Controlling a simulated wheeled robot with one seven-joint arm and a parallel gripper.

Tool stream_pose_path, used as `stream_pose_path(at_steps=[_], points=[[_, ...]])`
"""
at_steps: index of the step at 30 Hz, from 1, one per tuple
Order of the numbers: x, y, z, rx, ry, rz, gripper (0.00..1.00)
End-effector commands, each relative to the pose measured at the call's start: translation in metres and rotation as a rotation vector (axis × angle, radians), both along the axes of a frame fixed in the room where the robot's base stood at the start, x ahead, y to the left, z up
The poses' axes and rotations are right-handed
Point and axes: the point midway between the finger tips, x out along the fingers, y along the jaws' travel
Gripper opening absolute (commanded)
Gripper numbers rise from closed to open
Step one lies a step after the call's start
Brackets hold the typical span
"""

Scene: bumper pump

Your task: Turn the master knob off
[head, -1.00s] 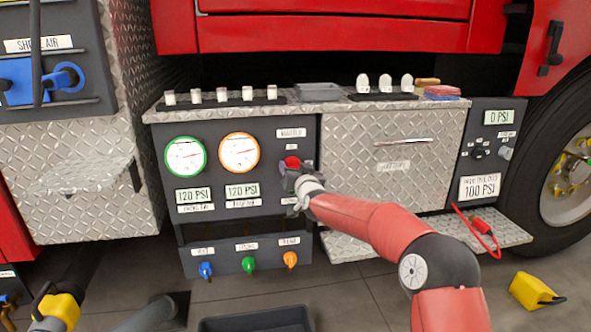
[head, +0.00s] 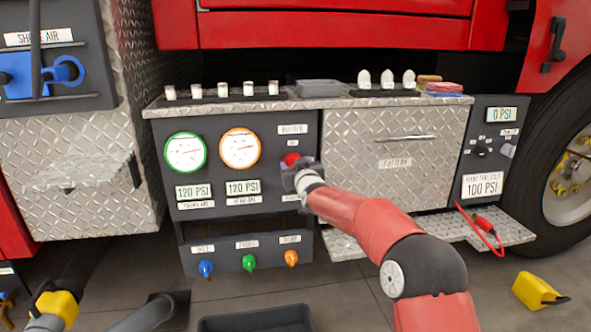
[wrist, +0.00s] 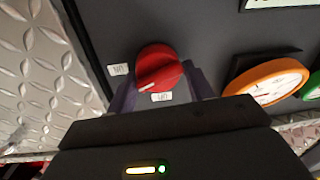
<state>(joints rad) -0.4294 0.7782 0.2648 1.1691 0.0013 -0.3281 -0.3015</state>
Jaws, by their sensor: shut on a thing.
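The red master knob (head: 291,159) is on the dark panel beneath the MASTER label (head: 292,129). In the wrist view, the knob (wrist: 158,66) shows a white mark at its lower left. The mark lies between a small label (wrist: 118,69) at the left and another label (wrist: 161,97) just below the knob; their text is too small to read surely. My gripper (head: 293,173) is at the knob and hides its lower part in the head view. In the wrist view, the purple-grey fingers stand on both sides of the knob, shut on it.
Green-ringed (head: 186,152) and orange-ringed (head: 240,148) gauges are left of the knob, above 120 PSI displays. Blue, green and orange handles (head: 249,263) hang below. A steel drawer front (head: 390,160) is at the right, beneath a counter with small items. A dark bin (head: 258,320) stands on the floor.

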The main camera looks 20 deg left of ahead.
Motion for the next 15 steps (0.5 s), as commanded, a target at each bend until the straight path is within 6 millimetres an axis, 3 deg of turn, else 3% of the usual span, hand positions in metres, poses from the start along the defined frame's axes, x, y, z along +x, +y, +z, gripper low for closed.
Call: stream_pose_path(at_steps=[15], points=[[0.0001, -0.0001, -0.0011, -0.421, -0.262, -0.005, 0.29]])
